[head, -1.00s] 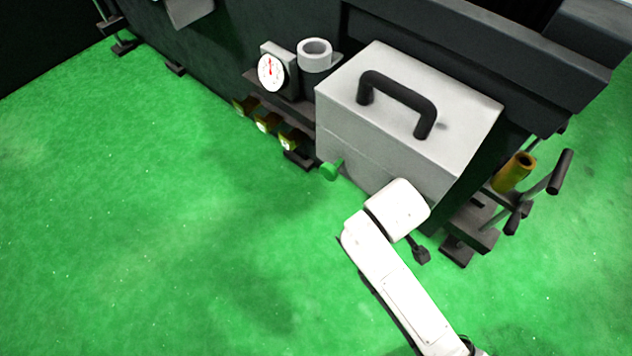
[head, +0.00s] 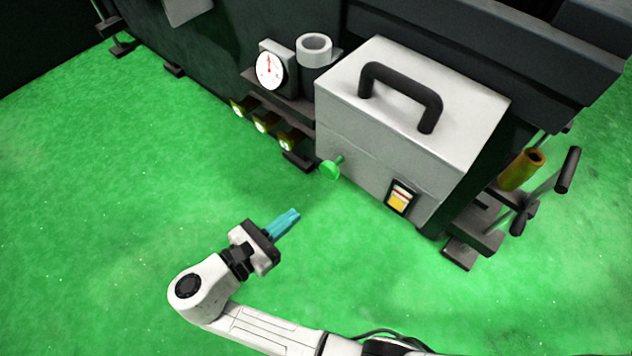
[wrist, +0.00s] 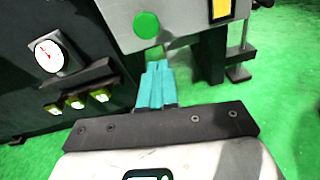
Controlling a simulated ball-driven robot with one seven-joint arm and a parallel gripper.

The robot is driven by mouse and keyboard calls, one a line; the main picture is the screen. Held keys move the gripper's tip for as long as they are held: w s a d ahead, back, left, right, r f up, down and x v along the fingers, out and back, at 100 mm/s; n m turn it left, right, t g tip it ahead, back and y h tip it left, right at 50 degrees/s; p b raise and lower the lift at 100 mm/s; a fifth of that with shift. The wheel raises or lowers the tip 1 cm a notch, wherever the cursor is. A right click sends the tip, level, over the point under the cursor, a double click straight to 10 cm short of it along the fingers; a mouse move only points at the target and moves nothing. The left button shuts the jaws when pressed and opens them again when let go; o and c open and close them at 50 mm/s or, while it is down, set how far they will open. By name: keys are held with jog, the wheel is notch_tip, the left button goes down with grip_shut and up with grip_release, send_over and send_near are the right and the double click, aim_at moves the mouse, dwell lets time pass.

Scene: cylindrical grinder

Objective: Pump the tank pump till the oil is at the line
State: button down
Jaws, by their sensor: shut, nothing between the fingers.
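The grey tank (head: 410,120) with a black handle on top stands against the dark machine in the head view. A green knob (head: 331,168) sticks out low on its front on a short stem. The knob also shows in the wrist view (wrist: 146,25). To its right is a dark-framed sight window (head: 400,197), pale at the top and yellow below; a line in it is too small to make out surely. My gripper (head: 292,216), with blue fingers, is shut and empty, below and left of the knob, apart from it. In the wrist view, its fingertips (wrist: 157,66) point toward the tank.
A round gauge (head: 270,69) and a grey cup (head: 314,50) sit left of the tank, above several yellow-ended fittings (head: 262,122). At right are a brass cylinder (head: 521,169) and a black-gripped lever (head: 567,170). The green floor in front is clear.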

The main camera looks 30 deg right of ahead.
aim_at(326, 173)
jog(key=shift+n+t+h, duration=0.4)
jog(key=shift+n+t, duration=0.4)
jog(key=shift+n, duration=0.1)
jog(key=a, duration=0.2)
jog(key=a+r, duration=0.1)
jog(key=a, duration=0.1)
jog(key=shift+s+a, duration=0.1)
jog(key=shift+s, duration=0.05)
jog(key=b+x, duration=0.3)
jog(key=x, duration=1)
jog(key=shift+d+b, duration=0.35)
jog(key=shift+b, duration=0.05)
jog(key=shift+d, duration=0.15)
jog(key=shift+d, duration=0.1)
